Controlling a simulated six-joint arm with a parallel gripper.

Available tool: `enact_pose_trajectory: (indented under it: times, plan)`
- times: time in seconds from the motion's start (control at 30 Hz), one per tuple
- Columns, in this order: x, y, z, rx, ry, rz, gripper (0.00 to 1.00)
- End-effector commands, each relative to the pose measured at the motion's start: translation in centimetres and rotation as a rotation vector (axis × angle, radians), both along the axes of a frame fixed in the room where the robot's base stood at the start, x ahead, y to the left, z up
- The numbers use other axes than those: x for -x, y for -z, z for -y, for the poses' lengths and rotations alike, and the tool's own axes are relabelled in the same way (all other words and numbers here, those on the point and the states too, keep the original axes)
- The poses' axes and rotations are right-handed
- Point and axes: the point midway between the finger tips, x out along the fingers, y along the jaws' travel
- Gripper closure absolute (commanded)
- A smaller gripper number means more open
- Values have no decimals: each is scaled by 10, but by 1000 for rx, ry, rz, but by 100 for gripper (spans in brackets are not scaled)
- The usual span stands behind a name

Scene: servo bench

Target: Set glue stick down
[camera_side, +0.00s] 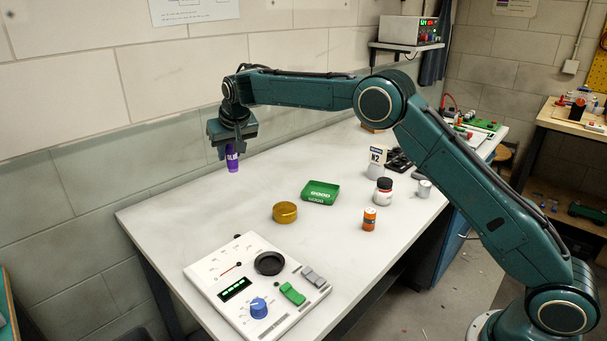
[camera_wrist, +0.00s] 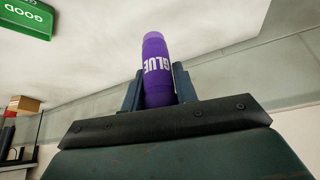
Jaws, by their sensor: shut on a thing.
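A purple glue stick (camera_side: 232,160) with white lettering hangs below my gripper (camera_side: 231,148) in the side view, above the far left part of the white bench (camera_side: 215,210). My gripper is shut on it. In the wrist view the glue stick (camera_wrist: 156,68) stands between the two dark fingers of my gripper (camera_wrist: 158,88), its lettering reading GLUE. Its lower end is clear of the bench in the side view.
A green GOOD tray (camera_side: 320,193), a brass-coloured round dish (camera_side: 285,212), an orange cylinder (camera_side: 369,219) and a dark-lidded jar (camera_side: 382,191) stand mid-bench. A white control panel (camera_side: 225,262) lies at the front. The bench's far left is bare.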

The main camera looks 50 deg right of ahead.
Motion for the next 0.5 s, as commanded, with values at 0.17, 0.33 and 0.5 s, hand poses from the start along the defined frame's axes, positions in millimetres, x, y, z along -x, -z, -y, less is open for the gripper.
enact_pose_trajectory:
  times: [0.17,0.33,0.5]
  plan:
    - [1,36,0,0,0,-4,93]
    - [1,69,0,0,0,-4,93]
    - [1,97,0,0,1,-3,93]
